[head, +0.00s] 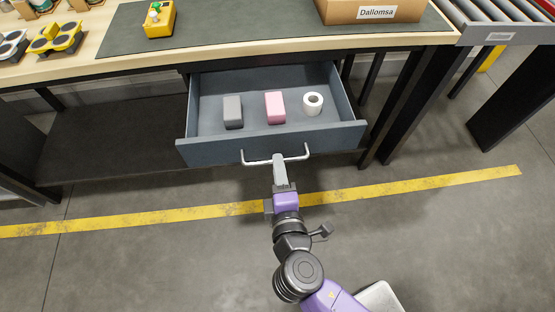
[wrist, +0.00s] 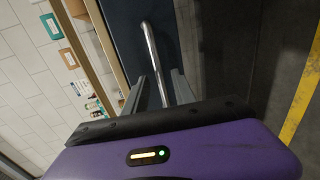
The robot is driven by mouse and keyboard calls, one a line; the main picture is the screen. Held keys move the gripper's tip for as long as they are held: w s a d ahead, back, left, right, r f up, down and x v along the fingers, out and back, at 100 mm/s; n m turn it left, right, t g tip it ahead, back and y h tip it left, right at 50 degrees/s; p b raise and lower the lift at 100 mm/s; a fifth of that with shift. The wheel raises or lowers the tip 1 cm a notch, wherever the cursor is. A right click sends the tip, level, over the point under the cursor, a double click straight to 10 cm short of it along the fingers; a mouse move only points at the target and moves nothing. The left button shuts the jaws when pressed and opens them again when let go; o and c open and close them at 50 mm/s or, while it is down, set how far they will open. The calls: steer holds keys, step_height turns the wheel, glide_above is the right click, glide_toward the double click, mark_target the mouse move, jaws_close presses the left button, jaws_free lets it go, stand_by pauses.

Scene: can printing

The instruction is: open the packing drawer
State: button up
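The packing drawer (head: 215,150) is under the workbench and stands pulled well out, with its inside showing. A light metal bar handle (head: 246,158) is on its front panel; the handle also shows in the wrist view (wrist: 151,45). My gripper (head: 279,160) is at the middle of the handle. In the wrist view, its two fingers (wrist: 158,76) lie on either side of the bar, with a gap visible on both sides. It looks open around the handle. Inside the drawer are a grey block (head: 232,112), a pink block (head: 275,107) and a white roll (head: 313,104).
The workbench (head: 240,49) holds a cardboard box (head: 350,12), a yellow bin (head: 158,22) and a yellow holder (head: 55,38). A roller conveyor (head: 500,20) is at the right. A yellow line (head: 420,184) crosses the floor. The floor right of my arm is clear.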

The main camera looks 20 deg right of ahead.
steer(key=shift+v, duration=2.25)
steer(key=a+m+y, duration=0.1)
steer(key=a+y, duration=0.3)
steer(key=a, duration=0.1)
steer(key=s+r+m+y+p, duration=0.2)
steer(key=s+r+m+y, duration=0.15)
steer(key=s, duration=0.35)
steer(key=s+d+r+m+h+p, duration=0.1)
steer(key=s+d+r+m+p, duration=0.1)
steer(key=s+d+r+m, duration=0.3)
steer(key=s+d+r+m+h+p, duration=0.1)
steer(key=s+d+r+m, duration=0.4)
steer(key=s, duration=0.5)
steer(key=shift+s+d+r+h+p, duration=0.2)
steer(key=shift+s+d+h+p, duration=0.15)
steer(key=shift+d+p, duration=0.35)
